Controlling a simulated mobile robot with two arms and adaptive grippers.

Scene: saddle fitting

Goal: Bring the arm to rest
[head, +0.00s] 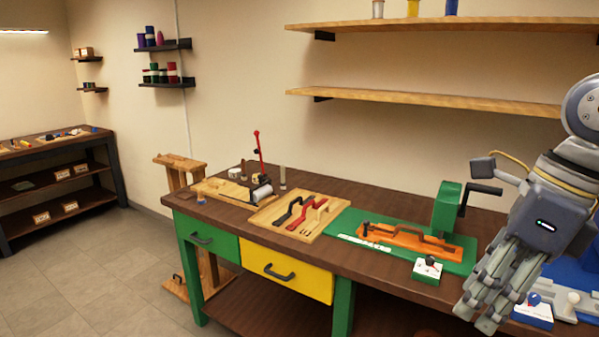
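My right arm comes in from the right edge, and my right gripper (482,312) hangs fingers down over the front right of the workbench (385,283). Its fingers lie close together in this view, and I cannot tell whether there is a gap between them. I see no object in it. My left gripper is not in view.
Near the gripper are a white box with a blue knob (533,310), a small switch box (428,268) and a green crank machine (447,207). An orange fixture (408,238) lies on a green plate. A wooden tray (262,222) holds black and red handles. Shelves (420,97) hang above.

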